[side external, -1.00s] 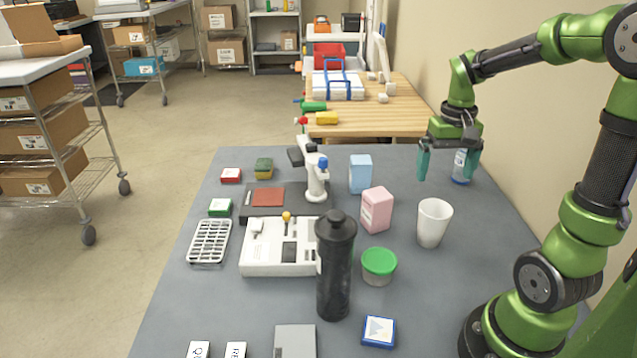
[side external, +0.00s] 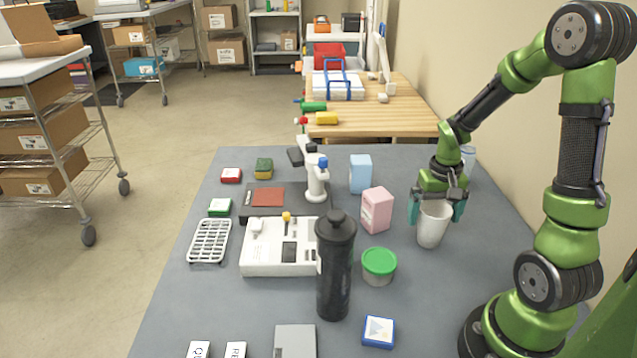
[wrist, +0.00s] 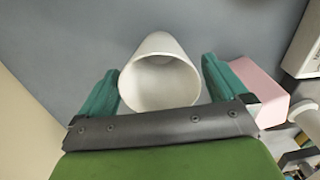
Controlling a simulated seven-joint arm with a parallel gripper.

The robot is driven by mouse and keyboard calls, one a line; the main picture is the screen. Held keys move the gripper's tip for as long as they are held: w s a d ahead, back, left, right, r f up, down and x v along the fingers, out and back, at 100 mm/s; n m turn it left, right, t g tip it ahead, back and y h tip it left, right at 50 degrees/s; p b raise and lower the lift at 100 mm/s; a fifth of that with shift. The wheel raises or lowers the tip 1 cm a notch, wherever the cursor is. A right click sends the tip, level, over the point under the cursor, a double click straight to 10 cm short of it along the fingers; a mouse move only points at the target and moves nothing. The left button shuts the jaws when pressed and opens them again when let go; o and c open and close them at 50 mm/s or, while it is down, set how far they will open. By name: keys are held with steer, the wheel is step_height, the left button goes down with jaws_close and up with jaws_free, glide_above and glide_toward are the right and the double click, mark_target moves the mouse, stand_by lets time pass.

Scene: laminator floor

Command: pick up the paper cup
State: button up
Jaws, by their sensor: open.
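The white paper cup (side external: 432,228) stands upright on the grey table at the right, its mouth facing up. In the wrist view the cup (wrist: 160,75) shows its open mouth between the two teal fingers. My gripper (side external: 437,212) is open and points down over the cup, with one finger on each side of its upper part. In the wrist view my gripper (wrist: 161,90) shows a small gap at the left finger and at the right finger. The cup's rim is partly hidden by my gripper in the side view.
A pink carton (side external: 376,210) stands just left of the cup. A green-lidded tub (side external: 379,266) and a black bottle (side external: 335,265) are nearer the front. The table right of the cup is clear.

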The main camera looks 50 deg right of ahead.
steer(key=c, duration=0.9)
steer(key=shift+r, duration=0.15)
